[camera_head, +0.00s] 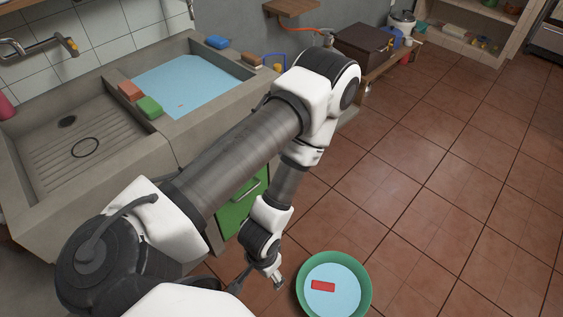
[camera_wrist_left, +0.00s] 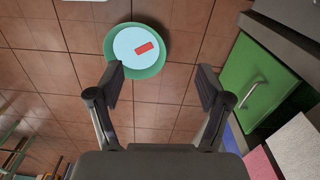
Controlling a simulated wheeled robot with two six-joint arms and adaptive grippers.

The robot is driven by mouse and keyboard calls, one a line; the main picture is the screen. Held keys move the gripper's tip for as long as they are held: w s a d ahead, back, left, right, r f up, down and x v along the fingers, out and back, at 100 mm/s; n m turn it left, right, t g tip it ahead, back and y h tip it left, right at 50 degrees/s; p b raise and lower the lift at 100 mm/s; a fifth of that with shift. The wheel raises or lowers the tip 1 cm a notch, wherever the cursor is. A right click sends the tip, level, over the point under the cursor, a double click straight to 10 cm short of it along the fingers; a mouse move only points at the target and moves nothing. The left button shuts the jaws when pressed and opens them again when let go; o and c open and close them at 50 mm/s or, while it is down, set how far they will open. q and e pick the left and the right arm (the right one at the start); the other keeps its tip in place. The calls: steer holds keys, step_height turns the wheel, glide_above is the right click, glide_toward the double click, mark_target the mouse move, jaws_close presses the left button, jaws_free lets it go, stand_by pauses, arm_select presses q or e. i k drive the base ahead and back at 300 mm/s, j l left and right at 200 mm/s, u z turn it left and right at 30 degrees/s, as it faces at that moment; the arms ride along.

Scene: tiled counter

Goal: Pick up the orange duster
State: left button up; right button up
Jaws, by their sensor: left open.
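No thing that is clearly a duster can be told apart. An orange-red block (camera_head: 131,90) lies on the sink's rim, beside a green block (camera_head: 149,107). A red-orange block (camera_head: 323,286) lies in the light-blue content of a green basin (camera_head: 364,304) on the floor. The block (camera_wrist_left: 146,48) and the basin (camera_wrist_left: 160,64) also show in the left wrist view. My left gripper (camera_head: 258,284) is low, left of the basin; its fingers (camera_wrist_left: 160,86) are spread and empty, apart from the basin. My right gripper is not in view.
The concrete sink (camera_head: 85,195) stands at left, with a green cabinet door (camera_head: 238,203) below it. Blue (camera_head: 217,41) and brown (camera_head: 252,58) blocks lie on its far rim. A dark box (camera_head: 362,43) stands behind. The tiled floor (camera_head: 450,190) at right is clear.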

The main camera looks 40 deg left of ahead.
mark_target(128, 89)
steer(key=u, duration=2.35)
steer(key=k+j+z, duration=0.1)
steer(key=z, duration=0.25)
